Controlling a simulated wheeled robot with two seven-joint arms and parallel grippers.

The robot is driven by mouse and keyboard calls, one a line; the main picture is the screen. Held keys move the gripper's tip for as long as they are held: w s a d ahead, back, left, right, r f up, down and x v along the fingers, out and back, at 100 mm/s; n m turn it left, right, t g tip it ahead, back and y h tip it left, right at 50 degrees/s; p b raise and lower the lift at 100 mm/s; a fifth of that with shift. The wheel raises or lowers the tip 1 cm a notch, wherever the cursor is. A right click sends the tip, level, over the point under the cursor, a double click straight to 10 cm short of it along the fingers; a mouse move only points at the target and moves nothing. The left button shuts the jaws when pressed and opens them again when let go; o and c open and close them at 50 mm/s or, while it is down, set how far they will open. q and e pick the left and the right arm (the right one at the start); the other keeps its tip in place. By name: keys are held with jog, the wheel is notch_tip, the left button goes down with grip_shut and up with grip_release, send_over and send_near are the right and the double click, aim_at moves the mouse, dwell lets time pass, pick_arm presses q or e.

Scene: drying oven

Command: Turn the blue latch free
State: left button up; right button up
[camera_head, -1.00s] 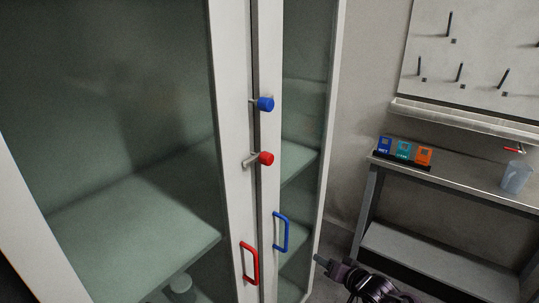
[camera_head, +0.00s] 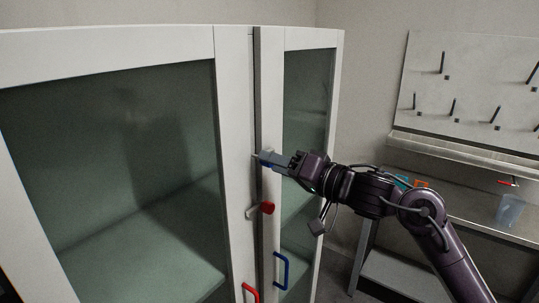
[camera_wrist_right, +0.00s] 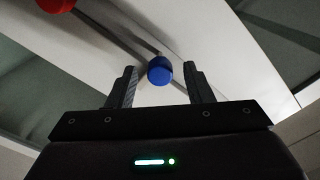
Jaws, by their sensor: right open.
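The blue latch knob sits between the open fingers of my right gripper (camera_wrist_right: 160,88) in the right wrist view, with a gap on each side. The blue latch (camera_wrist_right: 160,70) is a round knob on a thin metal bar on the white door frame. In the head view my right gripper (camera_head: 272,160) is at the latch and mostly hides it. The red latch (camera_head: 266,208) is just below; it also shows at the top left of the wrist view (camera_wrist_right: 55,4). My left gripper is not in view.
The white cabinet has two glass doors, with a red handle (camera_head: 250,293) and a blue handle (camera_head: 281,270) low down. A grey bench (camera_head: 470,212) with a clear cup (camera_head: 509,211) stands at right, under a pegboard (camera_head: 470,85).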

jog(key=shift+x, duration=1.15)
jog(key=shift+d, duration=0.1)
jog(key=c, duration=1)
